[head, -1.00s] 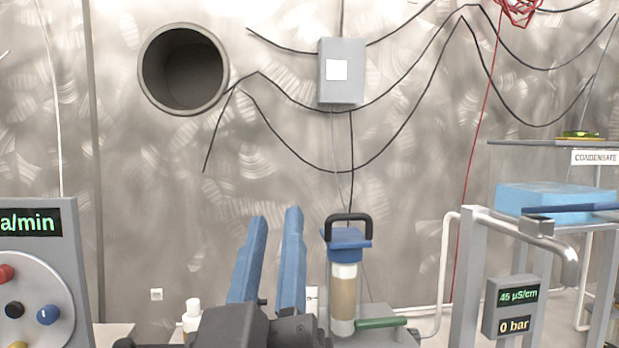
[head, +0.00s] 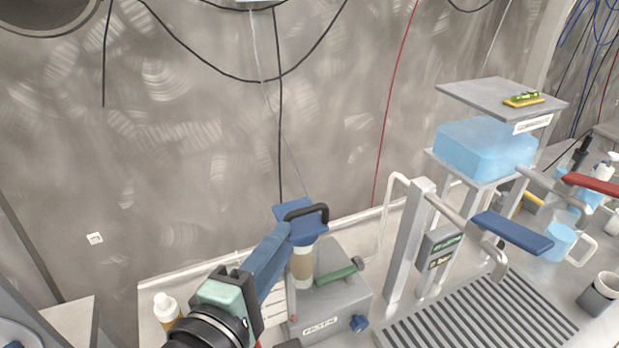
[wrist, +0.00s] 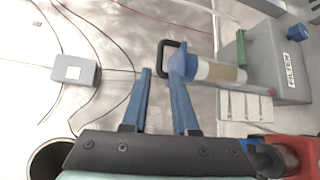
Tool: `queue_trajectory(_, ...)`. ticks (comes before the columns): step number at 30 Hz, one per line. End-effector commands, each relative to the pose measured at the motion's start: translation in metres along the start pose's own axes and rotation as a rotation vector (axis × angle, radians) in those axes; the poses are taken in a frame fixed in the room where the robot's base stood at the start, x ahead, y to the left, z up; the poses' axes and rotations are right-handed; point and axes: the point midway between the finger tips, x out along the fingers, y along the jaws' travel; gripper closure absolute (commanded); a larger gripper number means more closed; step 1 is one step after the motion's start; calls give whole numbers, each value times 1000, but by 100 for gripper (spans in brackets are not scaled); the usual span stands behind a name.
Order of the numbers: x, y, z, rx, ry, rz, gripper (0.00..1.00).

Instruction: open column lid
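The column (head: 303,264) is an upright clear cylinder with tan filling, standing at a grey box. Its blue lid (head: 298,222) is on top and carries a black loop handle (head: 306,211). In the wrist view the column (wrist: 222,73), lid (wrist: 184,62) and handle (wrist: 163,58) lie just past the fingertips, slightly right of centre.
The grey box (head: 335,300) has a green lever (head: 336,275) and a blue knob. A metal frame with a blue lever (head: 512,232) and a slatted tray (head: 470,325) are to the right. A blue tank (head: 485,150) stands behind.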

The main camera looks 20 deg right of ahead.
Motion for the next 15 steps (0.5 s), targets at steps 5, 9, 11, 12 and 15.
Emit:
queue_trajectory(5, 29, 0, 1, 2, -4, 0, 73)
queue_trajectory(9, 59, 1, 1, 4, -2, 0, 73)
queue_trajectory(11, 72, 1, 2, 5, -3, 1, 73)
queue_trajectory(12, 80, 1, 1, 5, -2, 0, 73)
queue_trajectory(15, 97, 1, 1, 5, -1, 0, 73)
